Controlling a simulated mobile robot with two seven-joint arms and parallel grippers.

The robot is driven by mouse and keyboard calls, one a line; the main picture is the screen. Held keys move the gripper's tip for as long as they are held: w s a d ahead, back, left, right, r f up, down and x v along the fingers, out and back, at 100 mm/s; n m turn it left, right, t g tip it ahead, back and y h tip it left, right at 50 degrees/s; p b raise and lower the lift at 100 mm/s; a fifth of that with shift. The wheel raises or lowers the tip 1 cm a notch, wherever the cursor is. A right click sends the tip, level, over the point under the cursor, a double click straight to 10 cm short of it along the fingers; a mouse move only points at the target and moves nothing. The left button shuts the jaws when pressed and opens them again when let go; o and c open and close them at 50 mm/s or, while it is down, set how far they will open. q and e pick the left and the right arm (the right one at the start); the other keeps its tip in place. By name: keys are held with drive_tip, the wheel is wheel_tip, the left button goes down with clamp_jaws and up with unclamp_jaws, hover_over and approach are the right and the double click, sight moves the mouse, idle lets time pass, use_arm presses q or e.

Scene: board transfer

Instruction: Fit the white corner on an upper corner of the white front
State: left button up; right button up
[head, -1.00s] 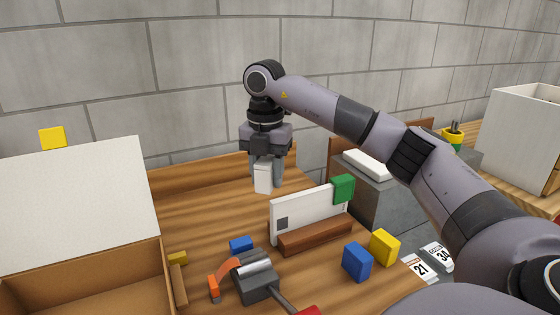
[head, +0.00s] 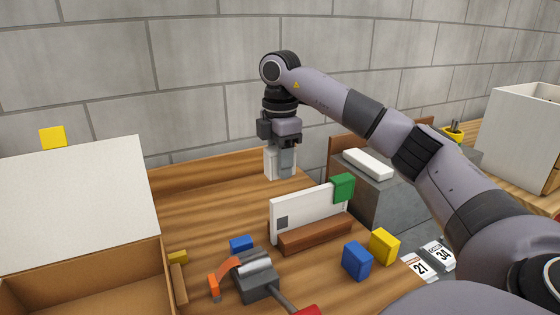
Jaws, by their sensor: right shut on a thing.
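The white front (head: 303,214) is a white panel standing upright in a brown wooden base (head: 315,236), with a small grey square at its left end. A green corner (head: 343,187) sits on its upper right corner. Its upper left corner is bare. My right gripper (head: 281,166) points down and is shut on the white corner (head: 271,163), a white block partly hidden by the fingers. It holds it above the table, over and behind the upper left end of the front, apart from it. My left gripper is not in view.
A grey clamp-like tool (head: 256,278) lies front centre. A cardboard box (head: 90,281) stands at left. A white bar (head: 367,164) lies on a grey block (head: 387,196) behind.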

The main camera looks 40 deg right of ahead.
sight(280, 199)
drive_tip(key=shift+f+b, duration=2.7)
drive_tip(key=shift+f, duration=3.1)
drive_tip(key=shift+f, duration=0.2)
drive_tip(key=o, duration=1.1)
wheel_tip(280, 199, up, 7)
drive_tip(key=shift+r, duration=0.1)
